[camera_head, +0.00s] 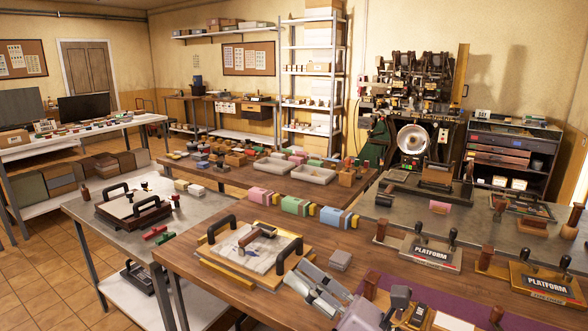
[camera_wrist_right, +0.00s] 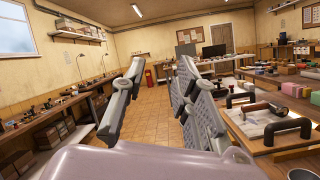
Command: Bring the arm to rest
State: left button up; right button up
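My right gripper (camera_head: 298,271) is in the lower middle of the head view, above the wooden table (camera_head: 215,288), with its fingers pointing left. In the right wrist view my right gripper (camera_wrist_right: 160,72) has its two grey fingers spread, with only floor and room showing between them. It is open and empty. A board with two black handles (camera_head: 250,252) lies on the table just left of the gripper in the head view. It also shows right of the fingers in the wrist view (camera_wrist_right: 262,122). My left gripper is not in either view.
Pink, green and blue blocks (camera_head: 296,206) stand in a row behind the board. Two platform plates (camera_head: 432,253) with black knobs lie to the right. A press machine (camera_head: 412,100) stands at the back. In the wrist view, open tiled floor (camera_wrist_right: 155,130) lies beyond the fingers.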

jog(key=w+d+f+m+t+h, duration=0.1)
jog(key=d+f+m+t+h, duration=0.45)
jog(key=m, duration=0.65)
jog(key=w+d+f+m+t+h, duration=0.2)
jog(key=d+f+m+h, duration=0.1)
jog(key=d+m+h, duration=0.55)
jog(key=s+d+f+m+g+h, duration=0.3)
jog(key=s+f+m+g+h, duration=0.2)
jog(key=f+m, duration=0.55)
jog(key=s+d+f+m+g, duration=0.1)
jog(key=s+f+m+g, duration=0.5)
jog(key=s, duration=0.5)
jog(key=s+d+f+m+g, duration=0.1)
jog(key=s+f+m+g, duration=0.35)
jog(key=s+f, duration=0.5)
jog(key=s+f+n+g, duration=0.1)
jog(key=s+f, duration=0.1)
jog(key=f, duration=1.1)
jog(key=s+f+g, duration=0.1)
jog(key=s+f, duration=0.1)
jog(key=f, duration=1.2)
jog(key=s+d+f+g, duration=0.1)
jog(key=s+d+f, duration=0.1)
jog(key=s+f, duration=1.2)
jog(key=shift+s+d+f, duration=0.15)
jog(key=shift+s+d, duration=0.25)
jog(key=shift+s, duration=0.55)
